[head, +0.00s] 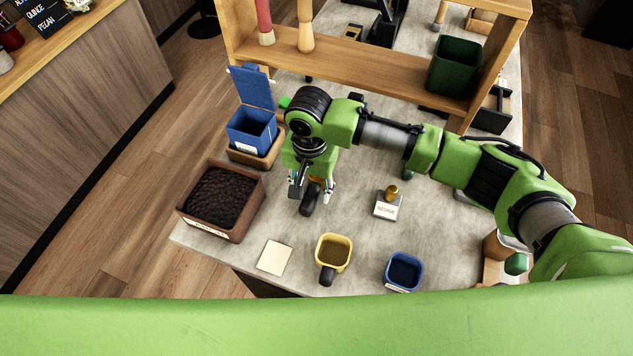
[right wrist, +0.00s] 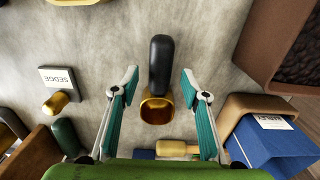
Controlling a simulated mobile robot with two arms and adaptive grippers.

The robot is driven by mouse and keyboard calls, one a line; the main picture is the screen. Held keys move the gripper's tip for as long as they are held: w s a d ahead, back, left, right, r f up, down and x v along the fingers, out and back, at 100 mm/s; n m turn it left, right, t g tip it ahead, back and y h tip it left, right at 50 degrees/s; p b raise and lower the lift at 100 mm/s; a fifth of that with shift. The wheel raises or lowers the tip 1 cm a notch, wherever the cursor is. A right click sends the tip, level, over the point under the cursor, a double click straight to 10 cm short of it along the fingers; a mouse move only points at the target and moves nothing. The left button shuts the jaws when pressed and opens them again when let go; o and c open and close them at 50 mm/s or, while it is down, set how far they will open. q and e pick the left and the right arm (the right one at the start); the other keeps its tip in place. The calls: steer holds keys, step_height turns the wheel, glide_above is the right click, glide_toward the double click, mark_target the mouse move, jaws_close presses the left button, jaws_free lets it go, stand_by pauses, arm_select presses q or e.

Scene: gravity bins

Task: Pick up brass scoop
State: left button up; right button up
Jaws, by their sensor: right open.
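The brass scoop (right wrist: 157,109) lies on the grey tabletop in the right wrist view, its black handle pointing up in the picture. In the head view its dark handle (head: 308,204) shows below my right gripper (head: 313,190), and its bowl is hidden. In the right wrist view my right gripper (right wrist: 160,75) is open and empty. Its two teal-padded fingers are spread left and right of the scoop, with a gap on both sides. I cannot tell how far above the table the fingertips are. My left gripper is not in view.
A brown tray of dark soil (head: 256,196) and an open blue bin (head: 248,134) stand left. A yellow cup with black handle (head: 333,246), a blue cup (head: 389,274) and a pale card (head: 274,257) are in front. A small labelled block (head: 386,210) stands right. A wooden shelf (head: 375,62) is behind.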

steer(key=shift+f, duration=1.25)
jaws_close()
steer(key=shift+r, duration=0.1)
steer(key=shift+r, duration=0.1)
steer(key=shift+r+b, duration=0.4)
steer(key=shift+r, duration=0.2)
steer(key=shift+w+r+b, duration=0.1)
steer(key=shift+r+b, duration=0.25)
steer(key=shift+r, duration=0.35)
steer(key=s+d+r, duration=0.2)
steer(key=s+r, duration=0.3)
steer(key=s, duration=0.1)
steer(key=s+d+r, duration=0.3)
steer(key=s+r, duration=0.2)
steer(key=s, duration=0.2)
steer(key=shift+d+b, duration=0.3)
steer(key=shift+b, duration=0.1)
steer(key=shift+r, duration=0.1)
